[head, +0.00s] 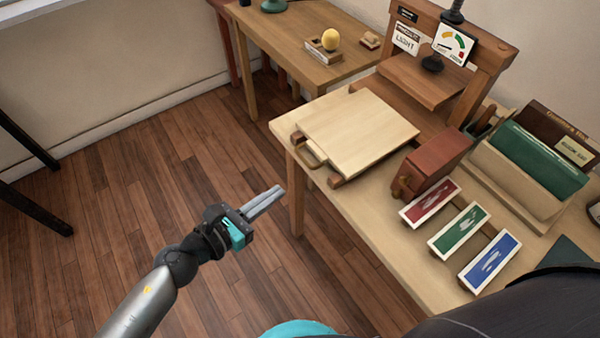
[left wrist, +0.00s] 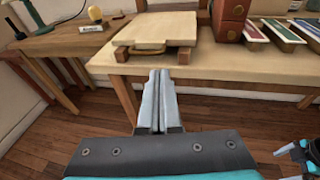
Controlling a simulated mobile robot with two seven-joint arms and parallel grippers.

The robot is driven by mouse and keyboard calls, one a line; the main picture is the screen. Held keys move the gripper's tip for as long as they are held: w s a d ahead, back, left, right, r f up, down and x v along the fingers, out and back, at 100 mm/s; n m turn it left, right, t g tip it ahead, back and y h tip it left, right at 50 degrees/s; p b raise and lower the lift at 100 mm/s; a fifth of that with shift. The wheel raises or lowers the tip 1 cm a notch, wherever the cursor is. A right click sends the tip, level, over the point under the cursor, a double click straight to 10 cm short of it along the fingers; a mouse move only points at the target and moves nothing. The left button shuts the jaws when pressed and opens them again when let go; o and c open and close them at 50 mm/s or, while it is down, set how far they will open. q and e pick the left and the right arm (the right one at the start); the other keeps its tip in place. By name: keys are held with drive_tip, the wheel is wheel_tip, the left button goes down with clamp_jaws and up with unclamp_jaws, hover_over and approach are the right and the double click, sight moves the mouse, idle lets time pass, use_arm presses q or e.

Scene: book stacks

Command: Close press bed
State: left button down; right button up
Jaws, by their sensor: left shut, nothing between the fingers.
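The press (head: 440,62) stands at the back of the wooden table, with a gauge and a "LIGHT" label on its frame. Its pale flat bed (head: 358,132) sticks out in front of the frame toward the table's near left edge, on dark wooden rails. A brass handle (head: 310,155) is on the bed's front side. In the left wrist view the bed (left wrist: 152,30) lies ahead and above the fingertips. My left gripper (head: 277,192) is shut and empty, in the air off the table's edge, apart from the handle.
A red-brown box (head: 432,165) stands on the table right of the bed. Red, green and blue framed panels (head: 458,229) lie in front of a holder with a green book (head: 540,160). A side table (head: 300,40) stands behind. Wooden floor at left is clear.

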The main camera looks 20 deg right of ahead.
sight(310, 168)
use_arm(q)
drive_tip(key=x, duration=0.8)
drive_tip(key=shift+w+d+b, duration=0.2)
drive_tip(key=shift+w+b, duration=0.1)
drive_tip(key=shift+b, duration=0.1)
use_arm(e)
drive_tip(key=shift+w+a+f, duration=0.15)
drive_tip(key=shift+w, duration=0.4)
drive_tip(key=shift+w+a+f, duration=0.1)
drive_tip(key=shift+w+f, duration=0.05)
drive_tip(key=shift+w, duration=0.4)
use_arm(q)
drive_tip(key=shift+d+f, duration=0.1)
use_arm(e)
drive_tip(key=shift+d, duration=0.15)
